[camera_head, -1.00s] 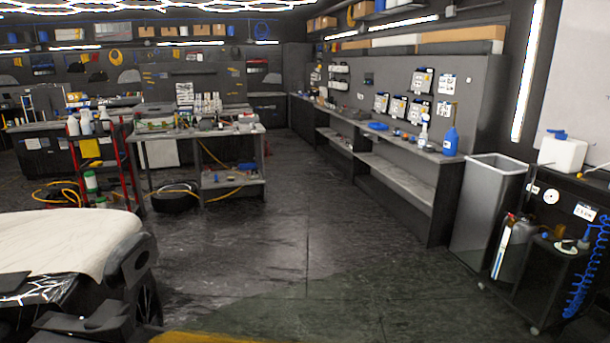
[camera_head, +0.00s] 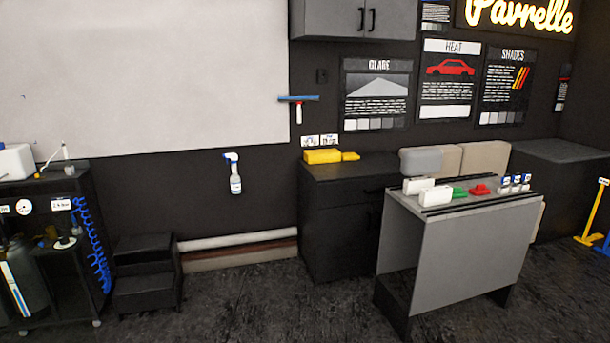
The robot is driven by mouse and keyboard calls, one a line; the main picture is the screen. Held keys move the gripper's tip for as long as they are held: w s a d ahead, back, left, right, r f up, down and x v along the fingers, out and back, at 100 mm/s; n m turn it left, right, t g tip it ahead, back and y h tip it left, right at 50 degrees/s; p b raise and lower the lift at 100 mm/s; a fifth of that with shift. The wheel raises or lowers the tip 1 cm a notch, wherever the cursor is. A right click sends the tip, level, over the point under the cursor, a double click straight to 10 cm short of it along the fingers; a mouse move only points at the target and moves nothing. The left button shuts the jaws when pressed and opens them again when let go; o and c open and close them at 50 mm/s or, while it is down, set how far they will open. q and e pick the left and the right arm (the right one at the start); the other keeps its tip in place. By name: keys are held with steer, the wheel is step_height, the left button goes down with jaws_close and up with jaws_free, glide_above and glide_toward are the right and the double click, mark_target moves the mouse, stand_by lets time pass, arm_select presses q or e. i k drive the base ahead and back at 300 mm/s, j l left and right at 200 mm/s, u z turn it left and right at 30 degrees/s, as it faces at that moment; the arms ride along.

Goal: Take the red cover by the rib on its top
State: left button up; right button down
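A small red piece (camera_head: 480,189), which looks like the red cover, lies on top of the grey table (camera_head: 455,255) at the right of the head view. It is too small here to make out the rib clearly. A green piece (camera_head: 460,193) lies just to its left, apart from it. Neither of my grippers shows in the head view.
White blocks (camera_head: 435,196) and several small bottles (camera_head: 515,181) share the tabletop. A dark cabinet (camera_head: 340,225) stands left of the table, with yellow items (camera_head: 322,156) on top. A black step stool (camera_head: 147,275) stands further left. The front floor is open.

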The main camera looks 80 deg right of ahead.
mark_target(479, 189)
steer(key=z, duration=3.8)
steer(key=i+l+z, duration=0.3)
steer(key=i, duration=0.4)
steer(key=i+l+z, duration=0.3)
steer(key=i, duration=0.5)
steer(key=i+z, duration=0.3)
steer(key=i, duration=0.45)
steer(key=i+u, duration=0.15)
steer(key=i, duration=0.3)
steer(key=i+l+u, duration=0.15)
steer(key=i, duration=0.3)
steer(key=i+l+u, duration=0.15)
steer(key=i, duration=0.3)
steer(key=i+l+u, duration=0.15)
steer(key=i+l, duration=0.15)
steer(key=i, duration=0.15)
